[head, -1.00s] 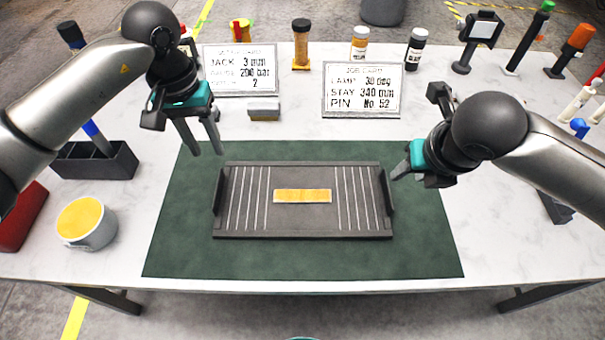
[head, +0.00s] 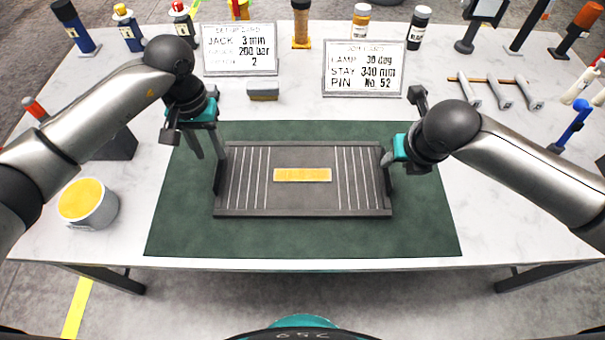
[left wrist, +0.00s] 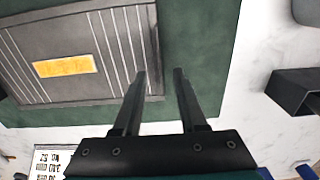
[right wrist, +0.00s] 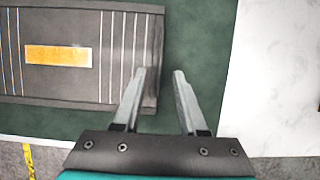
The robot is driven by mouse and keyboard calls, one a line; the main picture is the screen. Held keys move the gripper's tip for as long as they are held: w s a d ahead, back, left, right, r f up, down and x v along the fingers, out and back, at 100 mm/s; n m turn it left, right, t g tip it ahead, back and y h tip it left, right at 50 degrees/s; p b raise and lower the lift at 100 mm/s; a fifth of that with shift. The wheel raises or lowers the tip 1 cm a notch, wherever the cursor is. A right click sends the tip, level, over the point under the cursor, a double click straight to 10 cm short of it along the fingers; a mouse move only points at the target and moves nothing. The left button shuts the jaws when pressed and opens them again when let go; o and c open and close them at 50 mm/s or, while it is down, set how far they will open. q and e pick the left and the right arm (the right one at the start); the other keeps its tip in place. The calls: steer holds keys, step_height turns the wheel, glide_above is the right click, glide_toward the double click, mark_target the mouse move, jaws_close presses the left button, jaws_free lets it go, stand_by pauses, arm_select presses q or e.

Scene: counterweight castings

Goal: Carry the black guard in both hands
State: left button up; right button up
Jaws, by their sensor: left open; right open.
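The black guard (head: 302,200) lies flat on a green mat (head: 430,235), with white stripes near both ends, a yellow label in the middle and a raised lip at each end. My left gripper (head: 210,154) is open at its left end lip. In the left wrist view its fingers (left wrist: 160,72) lie either side of the guard's edge (left wrist: 152,45). My right gripper (head: 388,160) is open at the right end lip. In the right wrist view its fingers (right wrist: 159,72) also lie either side of the edge (right wrist: 154,45). Contact cannot be told.
Two cards (head: 240,50) (head: 362,68) and a small grey-topped block (head: 263,91) stand behind the mat. A pot with yellow contents (head: 88,203) is at left. A rack with several grey tools (head: 500,92) is at right. Bottles line the back. The mat's front strip is clear.

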arm_select(q)
steer(key=shift+f, duration=3.4)
arm_select(e)
steer(key=shift+x, duration=3.4)
arm_select(q)
jaws_close()
arm_select(e)
jaws_close()
steer(key=shift+w, duration=0.1)
arm_select(q)
steer(key=shift+w+r, duration=0.1)
arm_select(e)
steer(key=shift+r, duration=0.15)
